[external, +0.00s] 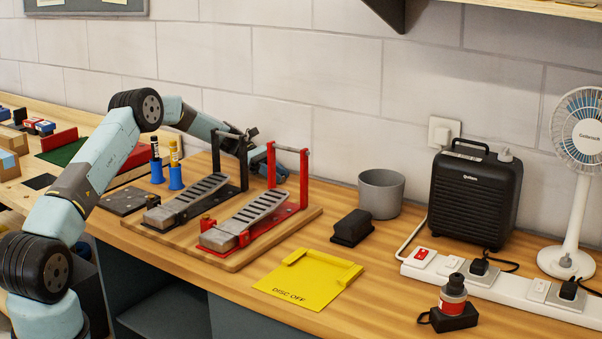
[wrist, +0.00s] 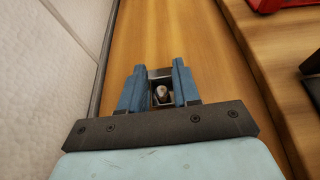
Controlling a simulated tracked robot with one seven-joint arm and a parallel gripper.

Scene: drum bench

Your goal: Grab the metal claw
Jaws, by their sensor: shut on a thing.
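My gripper (wrist: 161,82) points down at the wooden bench, in the strip between the wall and the pedal board. Its two blue fingers are shut on a small metallic piece, apparently the metal claw (wrist: 162,92); it shows as a pale and brownish rounded bit between them. Most of the claw is hidden by the fingers and the gripper's body. In the external view my gripper (external: 281,170) is behind the two pedals, partly covered by their frames, and the claw cannot be made out there.
The black pedal (external: 187,203) and red pedal (external: 247,220) stand on a wooden board (external: 232,262) in front of my gripper, their upright frames close by. A grey pot (external: 381,194) and black block (external: 351,228) are to the right. The wall (wrist: 62,58) is close on the left.

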